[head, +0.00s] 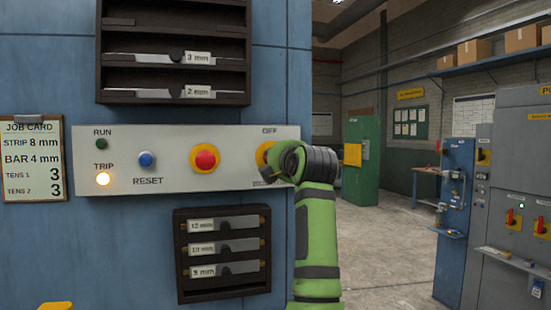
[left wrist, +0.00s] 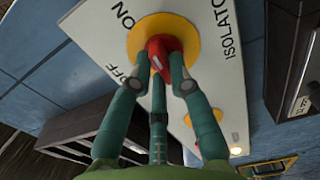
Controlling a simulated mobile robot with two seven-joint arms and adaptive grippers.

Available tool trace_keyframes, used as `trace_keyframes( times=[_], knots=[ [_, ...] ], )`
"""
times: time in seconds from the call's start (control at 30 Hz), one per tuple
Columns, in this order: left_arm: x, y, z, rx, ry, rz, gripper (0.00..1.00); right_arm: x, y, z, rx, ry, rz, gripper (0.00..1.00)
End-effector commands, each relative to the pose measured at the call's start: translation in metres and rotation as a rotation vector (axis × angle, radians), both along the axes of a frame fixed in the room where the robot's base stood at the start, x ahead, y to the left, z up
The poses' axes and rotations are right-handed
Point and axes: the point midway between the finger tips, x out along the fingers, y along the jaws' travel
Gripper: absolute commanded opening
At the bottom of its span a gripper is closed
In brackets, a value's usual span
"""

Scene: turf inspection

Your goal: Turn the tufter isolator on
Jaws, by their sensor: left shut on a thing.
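The isolator is a red handle (left wrist: 157,48) on a round yellow plate (left wrist: 185,30), at the right end of a pale control panel (head: 228,140). The plate shows partly in the head view (head: 262,153), behind my arm. OFF is printed above it there; ON and ISOLATOR are readable in the left wrist view. My left gripper (left wrist: 160,78) is shut on the red handle, its teal fingers around it. My wrist hides the handle in the head view. I cannot tell the handle's exact angle. My right gripper is not in view.
Open floor lies to the right.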

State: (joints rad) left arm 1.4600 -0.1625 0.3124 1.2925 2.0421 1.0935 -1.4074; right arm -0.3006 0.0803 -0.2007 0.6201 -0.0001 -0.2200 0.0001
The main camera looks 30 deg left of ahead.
Motion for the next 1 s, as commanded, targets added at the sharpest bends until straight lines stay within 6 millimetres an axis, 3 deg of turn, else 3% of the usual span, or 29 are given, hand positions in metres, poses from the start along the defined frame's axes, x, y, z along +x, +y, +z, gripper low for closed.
trace_keyframes(
  times=[0.23,0.27,0.3,0.73,1.0],
  knots=[
    [0.0,-0.001,0.001,0.004,0.0,-0.001,0.0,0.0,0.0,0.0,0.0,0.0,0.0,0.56],
    [0.0,-0.001,0.001,0.004,0.0,-0.001,0.32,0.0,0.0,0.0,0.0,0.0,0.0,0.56],
    [0.0,-0.001,0.001,0.004,0.0,-0.001,0.44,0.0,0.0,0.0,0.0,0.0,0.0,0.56],
    [-0.004,-0.006,0.001,0.001,-0.001,-0.002,0.44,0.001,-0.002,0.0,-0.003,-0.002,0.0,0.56],
    [-0.036,-0.045,0.0,0.001,-0.002,-0.005,0.44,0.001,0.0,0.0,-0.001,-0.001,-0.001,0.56]
  ],
)
